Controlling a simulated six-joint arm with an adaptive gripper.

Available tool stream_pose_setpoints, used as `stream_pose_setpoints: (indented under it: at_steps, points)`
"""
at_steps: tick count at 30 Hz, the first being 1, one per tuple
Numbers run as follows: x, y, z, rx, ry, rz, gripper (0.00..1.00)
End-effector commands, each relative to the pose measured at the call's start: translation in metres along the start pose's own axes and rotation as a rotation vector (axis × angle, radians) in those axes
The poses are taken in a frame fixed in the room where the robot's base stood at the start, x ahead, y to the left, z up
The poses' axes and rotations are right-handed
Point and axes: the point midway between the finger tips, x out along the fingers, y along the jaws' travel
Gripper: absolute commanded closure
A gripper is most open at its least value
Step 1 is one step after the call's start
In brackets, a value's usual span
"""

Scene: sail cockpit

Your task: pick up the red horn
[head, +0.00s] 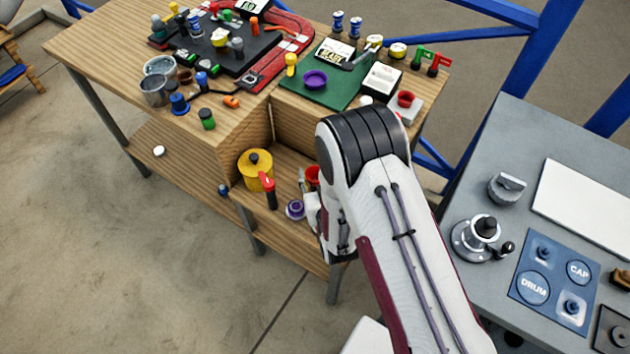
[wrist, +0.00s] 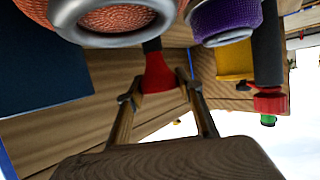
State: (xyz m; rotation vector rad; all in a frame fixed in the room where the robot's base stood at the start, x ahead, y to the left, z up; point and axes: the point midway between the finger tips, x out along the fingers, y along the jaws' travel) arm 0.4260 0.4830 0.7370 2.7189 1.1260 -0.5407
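The red horn (wrist: 158,74) has a flared red bell and a black end. In the wrist view it lies just beyond and between the fingertips of my gripper (wrist: 157,88). Space shows between the fingers, and I see no clear grip on the horn. In the head view a red flared piece (head: 312,175), which looks like the horn, stands on the low wooden shelf. My gripper (head: 307,192) is low beside it there, mostly hidden by my arm.
Close by on the shelf stand a yellow pot (head: 254,168), a red-topped black-handled object (head: 268,186) and a purple spool (head: 295,209). An orange spool (wrist: 115,16) is close in the wrist view. The wooden wall (head: 250,134) rises behind.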

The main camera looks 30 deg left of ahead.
Motion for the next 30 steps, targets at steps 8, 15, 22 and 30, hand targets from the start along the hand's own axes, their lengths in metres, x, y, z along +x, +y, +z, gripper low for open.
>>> stream_pose_setpoints:
  at_steps: [8,15,22,30]
  points:
    - [0.000,0.000,-0.001,0.000,0.001,0.000,0.88]
    - [-0.002,0.000,-0.007,0.000,0.002,0.000,0.88]
    - [-0.009,0.000,-0.022,0.001,0.003,0.000,0.88]
    - [-0.020,0.000,-0.051,0.001,0.004,0.000,0.88]
